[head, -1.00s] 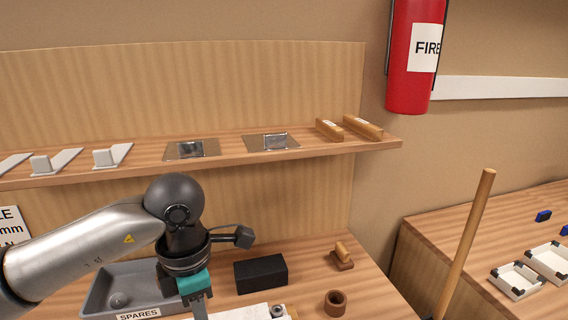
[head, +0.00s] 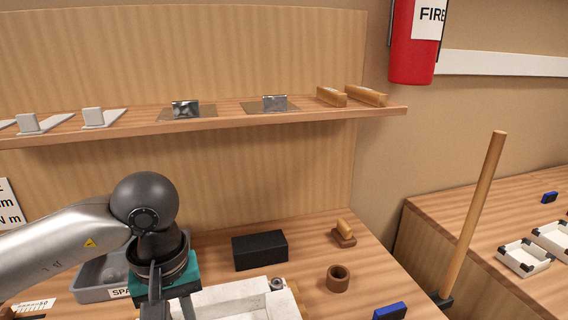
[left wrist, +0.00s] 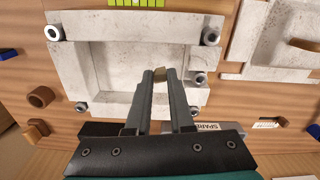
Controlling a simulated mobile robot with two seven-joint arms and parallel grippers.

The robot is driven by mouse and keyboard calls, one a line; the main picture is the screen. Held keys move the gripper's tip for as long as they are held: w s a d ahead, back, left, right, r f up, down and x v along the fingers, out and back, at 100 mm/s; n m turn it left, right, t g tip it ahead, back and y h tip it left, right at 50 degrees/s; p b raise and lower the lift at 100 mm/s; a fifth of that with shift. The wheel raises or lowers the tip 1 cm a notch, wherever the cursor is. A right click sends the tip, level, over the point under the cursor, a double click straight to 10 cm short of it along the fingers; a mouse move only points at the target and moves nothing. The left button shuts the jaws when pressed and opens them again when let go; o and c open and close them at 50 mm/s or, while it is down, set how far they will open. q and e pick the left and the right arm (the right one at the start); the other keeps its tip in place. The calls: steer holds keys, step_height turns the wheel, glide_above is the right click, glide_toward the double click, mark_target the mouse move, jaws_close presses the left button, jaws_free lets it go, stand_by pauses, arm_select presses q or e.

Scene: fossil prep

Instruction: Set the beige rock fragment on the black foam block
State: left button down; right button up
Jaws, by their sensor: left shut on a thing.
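The black foam block (head: 260,250) lies on the bench, right of my left arm in the head view, and its visible top is bare. The fingers hide most of the fragment. In the wrist view the fingertips are over the white plaster-like tray (left wrist: 120,22). In the head view the fingertips and fragment are out of sight. My right gripper is in neither view.
A grey spares bin (head: 92,293) stands beside my left arm. A brown ring (head: 338,278), a wooden-handled stamp (head: 344,234) and a blue block (head: 390,311) lie right of the foam block. A shelf (head: 230,117) runs above the bench. An upright wooden handle (head: 474,215) stands at the right.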

arm_select(q)
steer(key=m, duration=0.2)
steer(key=f+m+b, duration=0.1)
steer(key=shift+s+a+f+m, duration=0.15)
steer(key=shift+s+a+m, duration=0.05)
steer(key=shift+s+m, duration=0.2)
steer(key=shift+m, duration=0.4)
steer(key=w+d+r+n+p, duration=0.1)
steer(key=w+d+r+p, duration=0.15)
steer(key=r+p, duration=0.45)
steer(key=w+d+r+p, duration=0.1)
steer(key=w+r+p, duration=0.3)
steer(key=r, duration=0.5)
steer(key=f, duration=1.3)
steer(key=f+p, duration=0.1)
steer(key=f, duration=0.6)
steer(key=shift+s+d, duration=0.15)
steer(key=shift+s, duration=0.25)
steer(key=shift+f, duration=0.1)
steer(key=shift+f+b, duration=0.5)
steer(key=shift+b, duration=0.2)
steer(key=c, duration=0.8)
jaws_free()
